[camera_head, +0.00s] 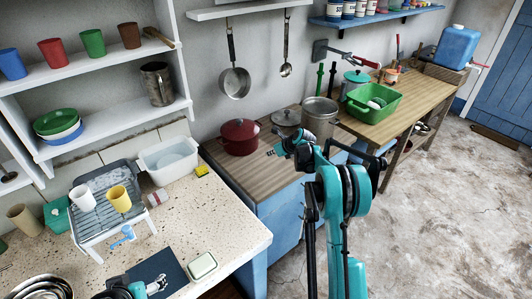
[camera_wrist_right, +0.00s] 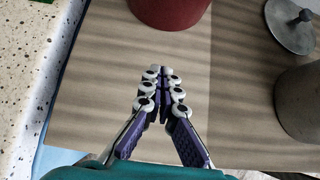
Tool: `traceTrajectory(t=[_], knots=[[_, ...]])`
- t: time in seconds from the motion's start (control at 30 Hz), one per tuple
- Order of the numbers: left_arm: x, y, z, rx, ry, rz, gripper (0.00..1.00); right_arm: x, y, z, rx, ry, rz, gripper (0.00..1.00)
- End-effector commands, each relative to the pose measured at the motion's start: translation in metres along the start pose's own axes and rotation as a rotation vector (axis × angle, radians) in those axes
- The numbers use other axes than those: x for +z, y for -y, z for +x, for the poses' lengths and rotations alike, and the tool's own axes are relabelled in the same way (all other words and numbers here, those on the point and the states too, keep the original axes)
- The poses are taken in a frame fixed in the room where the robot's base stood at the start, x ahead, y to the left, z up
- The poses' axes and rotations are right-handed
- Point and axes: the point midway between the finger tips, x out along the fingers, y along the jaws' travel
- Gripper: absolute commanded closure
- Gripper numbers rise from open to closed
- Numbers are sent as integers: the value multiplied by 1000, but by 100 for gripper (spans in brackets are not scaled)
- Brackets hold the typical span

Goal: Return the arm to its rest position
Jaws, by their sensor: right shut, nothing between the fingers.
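My right gripper (camera_head: 272,150) is held above the wooden worktop (camera_head: 262,183), in front of the red pot, at the end of my raised teal arm. In the right wrist view my right gripper (camera_wrist_right: 163,72) has its fingers together with nothing between them. My left gripper (camera_head: 158,285) shows partly at the bottom edge of the head view, beside a dark flat board (camera_head: 163,266) on the speckled counter. Whether its fingers are open or shut is unclear.
A green basin (camera_head: 373,108) is farther right. A rack (camera_head: 92,220) holding cups and a soap dish (camera_head: 202,266) are on the left counter.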

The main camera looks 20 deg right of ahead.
Motion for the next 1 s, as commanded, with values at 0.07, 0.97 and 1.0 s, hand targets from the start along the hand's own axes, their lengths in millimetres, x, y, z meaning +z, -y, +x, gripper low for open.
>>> traceTrajectory(t=[0.07,0.97,1.0], knots=[[-1,0,-2,0,0,0,27,0,0,-6,0,0,0,100],[-1,0,-2,0,0,0,27,-23,-193,-258,37,-183,-1555,100],[-1,0,-2,0,0,0,27,-34,-203,-270,46,-195,-1654,100]])
